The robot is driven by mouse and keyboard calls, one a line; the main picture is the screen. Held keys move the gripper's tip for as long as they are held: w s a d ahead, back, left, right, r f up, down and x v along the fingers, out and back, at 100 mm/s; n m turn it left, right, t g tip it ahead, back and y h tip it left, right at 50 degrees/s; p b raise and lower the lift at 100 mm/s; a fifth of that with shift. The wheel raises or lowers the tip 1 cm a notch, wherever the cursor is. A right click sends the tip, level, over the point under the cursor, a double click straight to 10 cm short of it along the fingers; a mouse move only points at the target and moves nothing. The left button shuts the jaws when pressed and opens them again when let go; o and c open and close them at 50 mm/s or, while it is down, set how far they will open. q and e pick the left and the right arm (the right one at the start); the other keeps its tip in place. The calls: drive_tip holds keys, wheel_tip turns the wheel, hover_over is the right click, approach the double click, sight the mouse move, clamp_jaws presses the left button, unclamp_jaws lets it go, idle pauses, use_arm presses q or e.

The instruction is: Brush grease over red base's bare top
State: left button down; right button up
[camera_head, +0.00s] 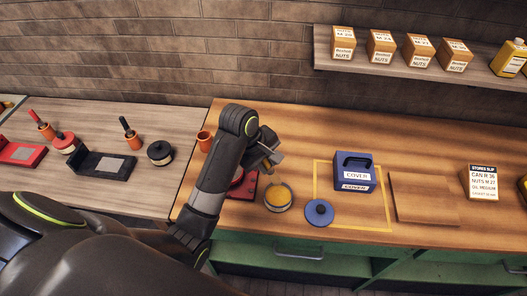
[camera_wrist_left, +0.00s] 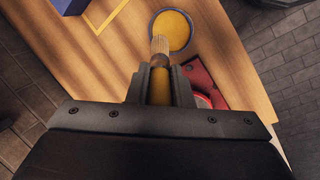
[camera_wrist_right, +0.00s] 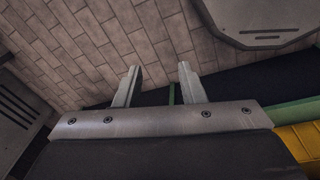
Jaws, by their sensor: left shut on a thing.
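My left gripper (camera_head: 268,158) is shut on a brush (camera_wrist_left: 160,48) with pale bristles. The bristles show at the near rim of an open round tin of yellow grease (camera_wrist_left: 174,28); whether they touch it I cannot tell. The tin also stands on the wooden bench in the head view (camera_head: 278,196). A red base (camera_head: 248,190) lies left of the tin, mostly hidden behind my left arm. Part of it shows in the left wrist view (camera_wrist_left: 203,78), right of the gripper, with a round red thing by it. My right gripper (camera_wrist_right: 158,88) is open and empty, away from the bench.
A blue COVER box (camera_head: 355,175) and a round blue lid (camera_head: 319,212) sit at a yellow outline. A wooden board (camera_head: 424,199) and a stores slip (camera_head: 482,183) are to the right. A terracotta cup (camera_head: 205,141) stands behind my arm. Another red base (camera_head: 20,152) is far left.

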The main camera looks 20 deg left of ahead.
sight(272, 179)
use_arm(q)
drive_tip(key=shift+s+d, duration=0.15)
drive_tip(key=shift+d, duration=0.15)
drive_tip(key=shift+d+f, duration=0.1)
drive_tip(key=shift+f, duration=0.35)
wheel_tip(272, 179, down, 3)
drive_tip(key=shift+r, duration=0.1)
wheel_tip(272, 179, down, 2)
drive_tip(key=shift+f, duration=0.15)
use_arm(e)
drive_tip(key=shift+w+a, duration=0.35)
drive_tip(key=shift+w, duration=0.1)
use_arm(q)
drive_tip(key=shift+f, duration=0.6)
use_arm(e)
drive_tip(key=shift+w+a+f, duration=0.1)
drive_tip(key=shift+a+f, duration=0.05)
use_arm(q)
drive_tip(key=shift+f, duration=0.1)
use_arm(e)
drive_tip(key=shift+d, duration=0.2)
idle(0.9)
